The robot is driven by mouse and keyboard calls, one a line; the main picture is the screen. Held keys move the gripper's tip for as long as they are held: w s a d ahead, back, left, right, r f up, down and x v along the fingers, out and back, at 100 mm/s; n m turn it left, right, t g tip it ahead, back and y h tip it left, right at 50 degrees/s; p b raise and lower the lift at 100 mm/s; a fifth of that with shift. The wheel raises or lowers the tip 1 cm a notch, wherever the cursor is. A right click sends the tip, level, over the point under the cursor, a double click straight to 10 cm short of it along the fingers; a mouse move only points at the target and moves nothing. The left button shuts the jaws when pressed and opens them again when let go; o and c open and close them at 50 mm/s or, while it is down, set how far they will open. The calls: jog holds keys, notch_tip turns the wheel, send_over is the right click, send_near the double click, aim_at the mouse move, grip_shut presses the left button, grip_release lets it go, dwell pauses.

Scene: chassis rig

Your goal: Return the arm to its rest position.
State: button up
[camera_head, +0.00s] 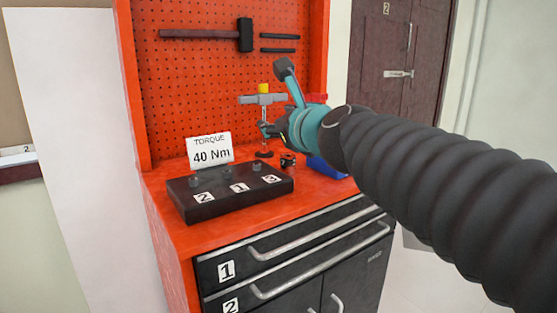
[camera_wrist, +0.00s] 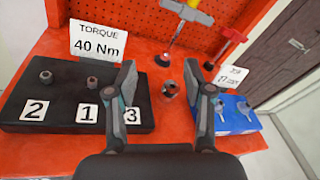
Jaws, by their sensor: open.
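My gripper (camera_wrist: 160,75) shows in the wrist view with its two fingers spread apart and nothing between them. In the head view, my arm (camera_head: 430,180) reaches in from the right in a black ribbed sleeve. Its teal end is held over the right part of the red workbench (camera_head: 165,215). A small dark socket with a reddish band (camera_head: 288,160) stands on the bench below it. In the wrist view this socket (camera_wrist: 170,89) appears beyond the fingers, apart from them. The arm hides part of the bench's right side.
A black block (camera_head: 235,203) with numbered tags and several sockets sits on the bench near a "40 Nm" sign (camera_head: 211,150). A yellow-topped T-shaped tool (camera_head: 263,97) stands behind. A blue tray (camera_wrist: 232,115) lies right. A pegboard (camera_head: 200,80) rises behind.

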jog(key=s+d+f+n+g+h, duration=0.2)
jog(key=s+d+f+n, duration=0.3)
jog(key=s+f+n, duration=0.3)
jog(key=s+d+f+n+g+h+p, duration=0.1)
jog(key=s+d+f+n+g, duration=0.3)
jog(key=s+f+n, duration=0.4)
jog(key=s+d+f+n+g+h, duration=0.3)
jog(key=s+d+f+n, duration=0.3)
jog(key=f, duration=0.7)
jog(key=s+n+g, duration=0.1)
jog(key=s+n, duration=0.1)
jog(key=n, duration=0.2)
jog(key=shift+d+f+n+p, duration=0.2)
jog(key=shift+d+n+p, duration=0.1)
jog(key=shift+n, duration=0.1)
